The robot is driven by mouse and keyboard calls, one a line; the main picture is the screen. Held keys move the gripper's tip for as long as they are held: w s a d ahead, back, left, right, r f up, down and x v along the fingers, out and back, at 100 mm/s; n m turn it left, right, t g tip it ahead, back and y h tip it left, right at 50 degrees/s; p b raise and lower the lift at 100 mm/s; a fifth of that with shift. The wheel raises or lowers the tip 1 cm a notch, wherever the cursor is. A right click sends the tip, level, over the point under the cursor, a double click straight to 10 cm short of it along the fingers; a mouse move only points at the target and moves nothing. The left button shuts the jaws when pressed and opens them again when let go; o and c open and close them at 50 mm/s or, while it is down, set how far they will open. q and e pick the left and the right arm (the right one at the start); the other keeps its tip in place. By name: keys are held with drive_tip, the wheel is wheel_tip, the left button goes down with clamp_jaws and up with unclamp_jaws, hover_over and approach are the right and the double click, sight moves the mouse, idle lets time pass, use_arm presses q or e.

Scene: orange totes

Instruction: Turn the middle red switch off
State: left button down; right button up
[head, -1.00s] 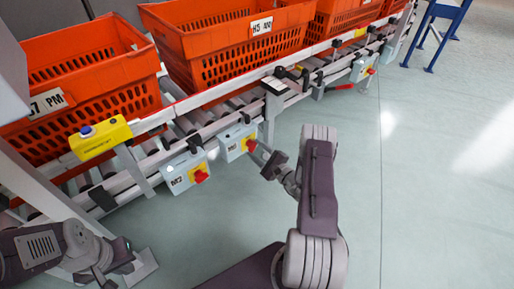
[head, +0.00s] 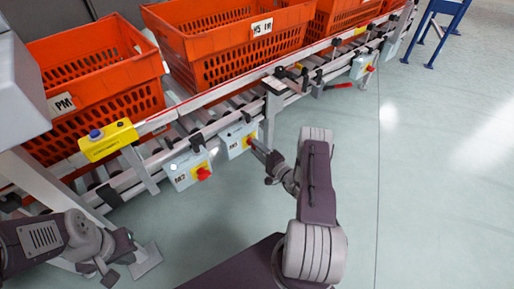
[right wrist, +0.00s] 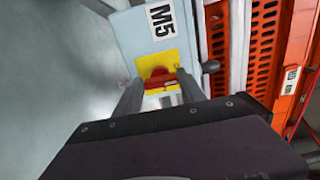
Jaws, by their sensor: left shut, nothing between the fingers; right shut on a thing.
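The middle grey-blue box (head: 236,139), with a yellow plate, hangs on the conveyor's side rail; in the right wrist view (right wrist: 143,40) its label reads M5. Its red switch (right wrist: 158,78) sits between my right fingers in that view. My right gripper (right wrist: 160,82) is shut on this switch, and its fingers partly hide the switch. In the head view my right gripper (head: 258,150) reaches the box from its right side. My left gripper (head: 107,277) is low at the left, shut and empty, away from the boxes.
The M2 box with a red switch (head: 203,173) hangs nearer, to the left. Another switch box (head: 362,66) hangs further along the rail. Orange totes (head: 230,45) stand on the conveyor. A yellow button box (head: 108,141) is at left.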

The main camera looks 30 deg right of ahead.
drive_tip(key=shift+f, duration=0.1)
idle(0.3)
drive_tip(key=o, duration=1.4)
drive_tip(key=shift+c, duration=0.2)
drive_tip(key=shift+s, duration=0.1)
drive_tip(key=s+d+p, duration=0.1)
drive_tip(key=s+p, duration=0.3)
drive_tip(key=s, duration=0.4)
drive_tip(key=shift+s+d+p, duration=0.3)
drive_tip(key=shift+s+d, duration=0.05)
drive_tip(key=shift+s, duration=0.05)
